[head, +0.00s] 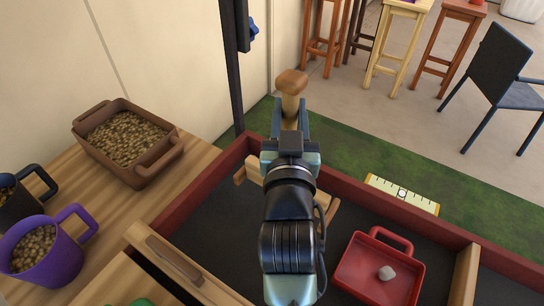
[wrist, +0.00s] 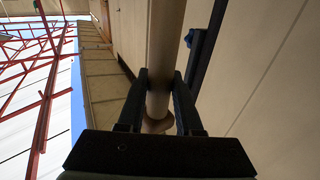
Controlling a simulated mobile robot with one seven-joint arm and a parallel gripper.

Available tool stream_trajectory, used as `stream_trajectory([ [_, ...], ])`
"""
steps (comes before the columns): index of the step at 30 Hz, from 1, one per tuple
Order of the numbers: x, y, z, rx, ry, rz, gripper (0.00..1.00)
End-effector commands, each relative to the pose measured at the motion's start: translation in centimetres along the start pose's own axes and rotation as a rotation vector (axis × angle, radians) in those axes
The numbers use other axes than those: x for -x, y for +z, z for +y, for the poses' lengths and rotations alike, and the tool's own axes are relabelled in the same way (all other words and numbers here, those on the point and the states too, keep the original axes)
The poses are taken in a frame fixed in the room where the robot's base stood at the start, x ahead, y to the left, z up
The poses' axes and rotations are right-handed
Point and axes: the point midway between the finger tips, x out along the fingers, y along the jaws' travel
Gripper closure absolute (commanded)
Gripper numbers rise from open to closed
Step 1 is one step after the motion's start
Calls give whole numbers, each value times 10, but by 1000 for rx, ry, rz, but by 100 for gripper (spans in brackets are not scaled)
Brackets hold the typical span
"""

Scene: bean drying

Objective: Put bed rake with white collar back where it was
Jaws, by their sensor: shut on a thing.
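The bed rake's pale wooden handle (head: 290,104) stands up between my gripper's fingers, with a rounded brown knob (head: 291,82) at its top. My gripper (head: 290,122) is shut on this handle just below the knob, above the red-framed drying bed (head: 178,217). In the wrist view the handle (wrist: 166,55) runs between the two dark fingers (wrist: 160,90). My arm hides the lower part of the rake; pale wood (head: 252,171) shows beside it and may be the rake head. I cannot see a white collar.
A dark post (head: 231,75) with a blue clip (head: 253,29) stands behind the bed's corner. A red scoop tray (head: 350,275) with a pale lump lies in the bed. A brown bean crate (head: 151,172) and purple mug (head: 50,262) stand on the left table. Stools and a chair (head: 497,70) stand beyond.

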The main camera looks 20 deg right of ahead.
Motion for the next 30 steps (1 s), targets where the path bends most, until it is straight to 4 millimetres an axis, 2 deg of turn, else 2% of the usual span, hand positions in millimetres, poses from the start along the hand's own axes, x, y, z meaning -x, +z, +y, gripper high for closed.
stream_trajectory([
  [1,1,12,1,0,1,-1,100],
  [3,1,23,0,1,1,1,100],
  [8,2,38,0,0,1,3,100],
  [15,4,69,0,0,0,3,100],
  [28,4,76,0,-1,-1,5,100],
  [29,4,78,0,-1,0,1,64],
  [30,4,76,0,-1,0,1,57],
])
